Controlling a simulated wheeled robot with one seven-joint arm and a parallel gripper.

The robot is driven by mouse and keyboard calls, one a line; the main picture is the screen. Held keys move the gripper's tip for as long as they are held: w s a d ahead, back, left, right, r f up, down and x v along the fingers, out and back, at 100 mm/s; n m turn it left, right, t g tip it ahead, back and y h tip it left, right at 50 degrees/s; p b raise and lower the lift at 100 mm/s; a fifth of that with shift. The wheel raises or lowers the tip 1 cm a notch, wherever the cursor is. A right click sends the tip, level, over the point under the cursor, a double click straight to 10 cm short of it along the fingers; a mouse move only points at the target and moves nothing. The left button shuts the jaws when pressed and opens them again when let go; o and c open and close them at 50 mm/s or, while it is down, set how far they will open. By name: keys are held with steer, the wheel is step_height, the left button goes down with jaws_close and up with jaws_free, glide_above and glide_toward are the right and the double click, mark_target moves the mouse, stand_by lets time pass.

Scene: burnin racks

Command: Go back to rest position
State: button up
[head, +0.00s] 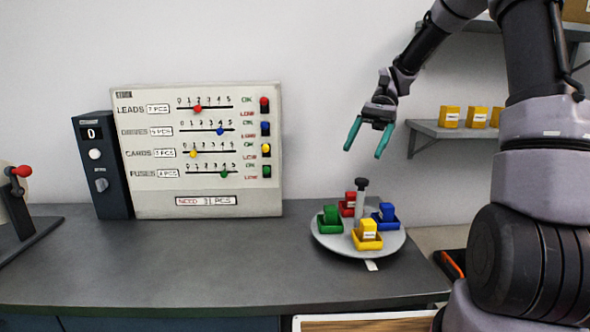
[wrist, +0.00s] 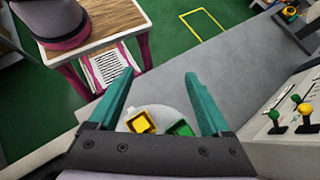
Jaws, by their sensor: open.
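My gripper (head: 368,137) has two teal fingers, spread apart with nothing between them. It hangs in the air above the round grey turntable (head: 335,243), clear of it. The turntable carries a red bin (head: 346,211), a green bin (head: 330,227), a blue bin (head: 390,222) and a yellow bin (head: 368,243) around a dark-knobbed post (head: 362,184). In the wrist view my gripper (wrist: 161,85) shows open, with the yellow bin (wrist: 140,122) and green bin (wrist: 181,129) beyond it. The other bins are hidden there.
A panel with coloured sliders (head: 209,150) stands at the back of the grey counter (head: 190,260), beside a dark box with a dial (head: 101,165). A red-knobbed lever (head: 22,171) is at the far left. A wall shelf (head: 450,131) holds yellow boxes. The counter's middle is clear.

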steer(key=s+d+r+n+t+h, duration=0.1)
steer(key=s+d+r+t+h, duration=0.1)
steer(key=s+r+t, duration=0.3)
steer(key=s+d+r+n+t+h, duration=0.1)
steer(key=s+d+r+t+h, duration=0.1)
steer(key=s+d+r+t, duration=0.3)
steer(key=s+t, duration=0.3)
steer(key=t, duration=0.2)
steer(key=shift+s+d+t, duration=0.2)
steer(key=shift+s+t, duration=0.1)
steer(key=shift+s, duration=0.1)
